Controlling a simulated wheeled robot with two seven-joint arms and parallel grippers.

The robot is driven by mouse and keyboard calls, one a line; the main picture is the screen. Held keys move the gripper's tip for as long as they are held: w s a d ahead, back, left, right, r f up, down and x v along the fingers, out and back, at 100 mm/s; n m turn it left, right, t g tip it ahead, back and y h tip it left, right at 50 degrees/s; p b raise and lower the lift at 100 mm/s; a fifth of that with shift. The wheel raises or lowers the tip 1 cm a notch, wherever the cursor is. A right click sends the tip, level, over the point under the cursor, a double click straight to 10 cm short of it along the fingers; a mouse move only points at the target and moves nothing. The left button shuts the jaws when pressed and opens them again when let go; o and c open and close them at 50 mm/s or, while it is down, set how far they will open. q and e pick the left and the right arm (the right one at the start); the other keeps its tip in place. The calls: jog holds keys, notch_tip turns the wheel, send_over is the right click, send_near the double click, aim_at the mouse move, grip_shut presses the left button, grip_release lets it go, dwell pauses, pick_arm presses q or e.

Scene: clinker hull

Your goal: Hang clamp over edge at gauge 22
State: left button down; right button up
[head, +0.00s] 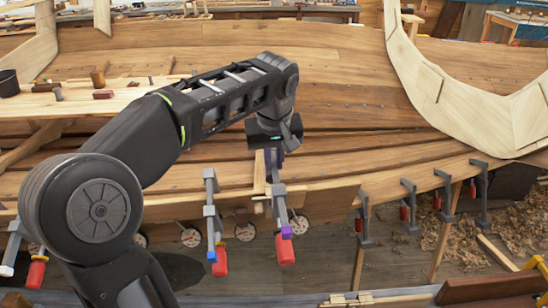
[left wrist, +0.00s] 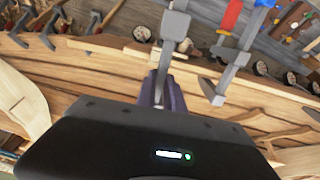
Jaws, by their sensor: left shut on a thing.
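My left gripper (head: 271,168) is shut on the upper part of a grey clamp (head: 280,208) with a purple tip and a red handle. The clamp hangs upright at the hull's plank edge (head: 325,192); I cannot tell whether it rests on the edge. In the left wrist view, the gripper fingers (left wrist: 163,92) close on the grey clamp bar (left wrist: 173,30). A blue-tipped clamp (head: 210,215) with a red handle hangs to the left. Round gauges (head: 245,232) sit in a row below the edge; their numbers are not legible. My right gripper is not in view.
Several more clamps (head: 408,205) hang along the edge at the right. A pale curved frame (head: 440,85) rises there. A plank with a dark cup (head: 9,83) and small pegs lies at the left. Wood shavings (head: 520,220) cover the floor at the right.

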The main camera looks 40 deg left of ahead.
pick_arm(q)
jog(key=x, duration=0.1)
jog(key=b+x, duration=0.1)
jog(key=shift+w+a+f, duration=0.15)
jog(key=shift+w+a, duration=0.05)
jog(key=shift+w, duration=0.1)
jog(key=shift+f+b, duration=0.4)
jog(key=shift+f, duration=0.2)
jog(key=shift+b+x, duration=1.4)
jog(key=shift+x, duration=1.15)
jog(key=shift+w+a+f, duration=0.1)
jog(key=shift+w+f, duration=0.05)
jog(key=shift+f, duration=0.05)
jog(key=shift+f+b, duration=0.1)
jog(key=shift+b, duration=0.2)
jog(key=c, duration=1.4)
grip_release()
jog(key=shift+o, duration=0.2)
